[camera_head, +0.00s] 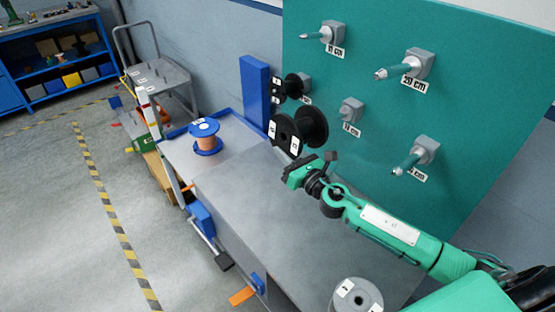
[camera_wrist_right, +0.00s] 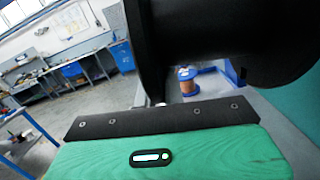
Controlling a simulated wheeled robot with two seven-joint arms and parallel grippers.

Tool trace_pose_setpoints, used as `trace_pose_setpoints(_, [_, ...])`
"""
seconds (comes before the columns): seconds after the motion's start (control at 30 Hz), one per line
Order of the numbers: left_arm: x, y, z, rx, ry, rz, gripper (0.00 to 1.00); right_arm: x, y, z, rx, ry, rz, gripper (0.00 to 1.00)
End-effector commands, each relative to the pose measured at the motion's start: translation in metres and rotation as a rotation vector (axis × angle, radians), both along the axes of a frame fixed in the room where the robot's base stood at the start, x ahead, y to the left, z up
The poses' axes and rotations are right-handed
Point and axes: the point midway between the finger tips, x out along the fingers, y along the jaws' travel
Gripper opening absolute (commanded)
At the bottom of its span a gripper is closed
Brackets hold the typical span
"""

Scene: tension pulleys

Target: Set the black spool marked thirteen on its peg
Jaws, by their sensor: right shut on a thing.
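A large black spool (camera_head: 312,124) with white labels hangs above the table in front of the green board. Its label print is too small to read surely. My right gripper (camera_head: 300,172) is just below the spool and shut on it; the fingertips are hard to make out. In the right wrist view the black spool (camera_wrist_right: 235,45) fills the upper right, close above the green gripper body. A grey peg (camera_head: 350,109) with a label that seems to read 13 cm stands bare on the board, right of the spool. My left gripper is not in view.
The green board (camera_head: 480,90) carries other bare pegs: upper left (camera_head: 330,33), upper right (camera_head: 412,66) and lower right (camera_head: 420,152). Another black spool (camera_head: 292,86) sits on a peg behind the held one.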

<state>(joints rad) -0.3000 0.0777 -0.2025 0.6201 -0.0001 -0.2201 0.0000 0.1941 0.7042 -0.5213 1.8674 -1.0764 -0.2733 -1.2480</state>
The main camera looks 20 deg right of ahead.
Motion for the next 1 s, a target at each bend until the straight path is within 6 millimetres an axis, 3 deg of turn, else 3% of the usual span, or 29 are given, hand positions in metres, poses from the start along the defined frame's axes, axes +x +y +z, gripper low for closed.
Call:
trace_pose_setpoints(0.5, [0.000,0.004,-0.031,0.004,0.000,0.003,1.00,0.016,-0.045,-0.008,0.000,-0.002,0.000,0.00])
trace_pose_setpoints(1.0, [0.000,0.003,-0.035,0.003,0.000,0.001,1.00,0.019,-0.054,-0.006,0.001,-0.002,-0.001,0.00])
